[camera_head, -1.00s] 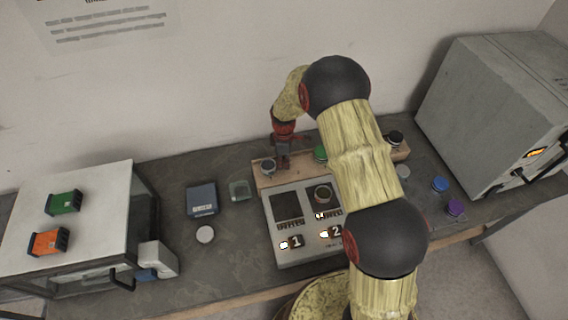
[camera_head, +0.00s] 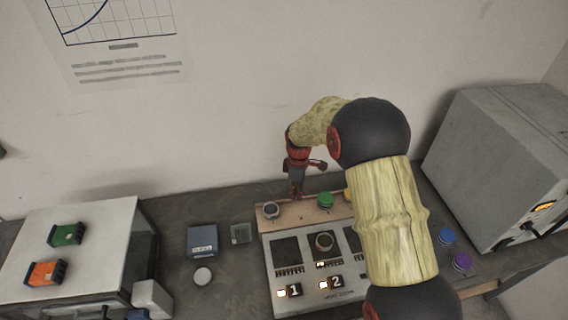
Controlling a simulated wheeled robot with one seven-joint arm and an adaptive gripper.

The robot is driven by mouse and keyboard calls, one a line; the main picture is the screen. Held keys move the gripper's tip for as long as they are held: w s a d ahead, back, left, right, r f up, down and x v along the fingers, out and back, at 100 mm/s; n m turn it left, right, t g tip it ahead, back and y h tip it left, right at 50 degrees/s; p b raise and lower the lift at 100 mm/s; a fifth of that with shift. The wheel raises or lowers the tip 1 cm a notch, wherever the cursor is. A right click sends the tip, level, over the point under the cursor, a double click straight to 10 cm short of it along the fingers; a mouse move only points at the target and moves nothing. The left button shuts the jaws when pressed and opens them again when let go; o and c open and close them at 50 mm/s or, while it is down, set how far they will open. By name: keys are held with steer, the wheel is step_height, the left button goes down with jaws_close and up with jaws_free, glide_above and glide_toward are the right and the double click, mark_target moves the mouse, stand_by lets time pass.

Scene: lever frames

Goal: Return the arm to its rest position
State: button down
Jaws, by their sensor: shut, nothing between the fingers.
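My arm reaches up from the lower right, bends at a dark round joint and points down at the back of the bench. My gripper (camera_head: 296,190) is dark and small in the head view, its fingers shut with nothing between them. It is over the wooden strip (camera_head: 290,217) behind the panel, between a grey-topped round piece (camera_head: 271,210) and a green knob (camera_head: 325,200). I cannot tell whether its tips touch the strip. My arm hides the right part of the panel and strip.
The panel (camera_head: 312,290) has lit switches marked 1 and 2. A blue box (camera_head: 202,240), a clear square dish (camera_head: 241,233) and a white disc (camera_head: 202,276) lie left of it. A white-topped cabinet (camera_head: 100,220) stands left, a grey box (camera_head: 490,150) right, near blue (camera_head: 447,236) and purple (camera_head: 462,262) knobs.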

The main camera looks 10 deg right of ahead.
steer(key=s+r+m+t+b, duration=0.2)
steer(key=s+r+m, duration=0.2)
steer(key=s+r, duration=0.3)
steer(key=s+d+r+m+t+b, duration=0.1)
steer(key=s+r+m+b, duration=0.2)
steer(key=s, duration=1.2)
steer(key=s+d+r+m+t+b, duration=0.1)
steer(key=s+r+m+t+b, duration=0.1)
steer(key=s+r+m, duration=0.5)
steer(key=shift+s+r+t+b, duration=0.3)
steer(key=shift+s+r+b, duration=0.15)
steer(key=shift+s+r, duration=1.65)
